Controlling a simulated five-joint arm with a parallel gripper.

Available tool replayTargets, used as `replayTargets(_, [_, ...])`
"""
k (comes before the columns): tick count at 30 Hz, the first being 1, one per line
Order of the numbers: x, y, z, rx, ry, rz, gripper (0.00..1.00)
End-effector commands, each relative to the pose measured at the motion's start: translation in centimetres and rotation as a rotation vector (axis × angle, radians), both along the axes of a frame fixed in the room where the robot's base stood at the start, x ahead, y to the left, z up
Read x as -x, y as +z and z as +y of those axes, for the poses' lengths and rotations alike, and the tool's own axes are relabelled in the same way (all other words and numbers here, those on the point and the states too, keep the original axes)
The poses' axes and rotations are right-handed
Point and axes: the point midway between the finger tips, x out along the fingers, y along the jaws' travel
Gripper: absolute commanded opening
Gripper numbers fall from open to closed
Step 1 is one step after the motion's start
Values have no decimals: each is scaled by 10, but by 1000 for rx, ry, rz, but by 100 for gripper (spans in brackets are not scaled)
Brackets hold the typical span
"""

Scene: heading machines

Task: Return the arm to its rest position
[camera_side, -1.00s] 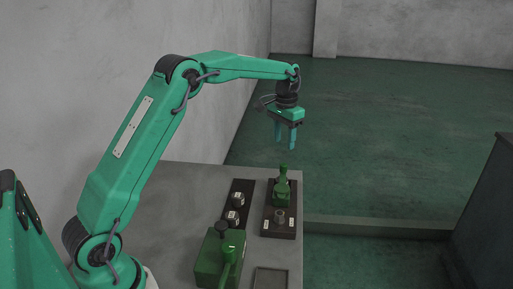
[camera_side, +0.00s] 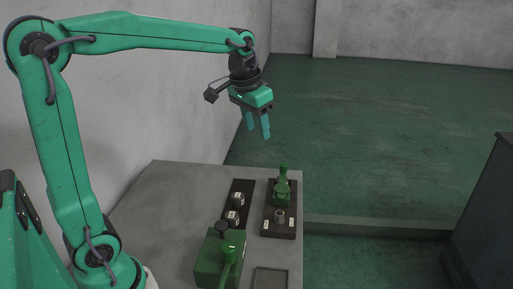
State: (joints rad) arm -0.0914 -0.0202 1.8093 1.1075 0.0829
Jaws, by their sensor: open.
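My gripper (camera_side: 257,133) hangs in the air above the far edge of the grey table, fingers pointing down. Its two teal fingers are apart with nothing between them. My green arm is bent, with the upper link near vertical at the left and the forearm reaching level to the right. The gripper is well clear of the things on the table.
A dark board with a green device (camera_side: 282,188) and a metal ring stands at the table's (camera_side: 170,195) right side. Beside it is a dark strip with labelled round parts (camera_side: 235,208). A larger green machine (camera_side: 214,262) and a shallow tray (camera_side: 270,279) are nearer. A dark cabinet (camera_side: 490,215) stands right.

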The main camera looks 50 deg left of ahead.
Motion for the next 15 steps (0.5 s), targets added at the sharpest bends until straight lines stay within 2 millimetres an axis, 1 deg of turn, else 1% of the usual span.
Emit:
replayTargets(1, [11,3,-3,-1,-2,-16,45])
replayTargets(6, [46,6,-12,0,-4,-60,45])
replayTargets(10, [72,5,-18,1,-5,-93,45])
replayTargets(15, [105,-1,-25,4,-8,-136,45])
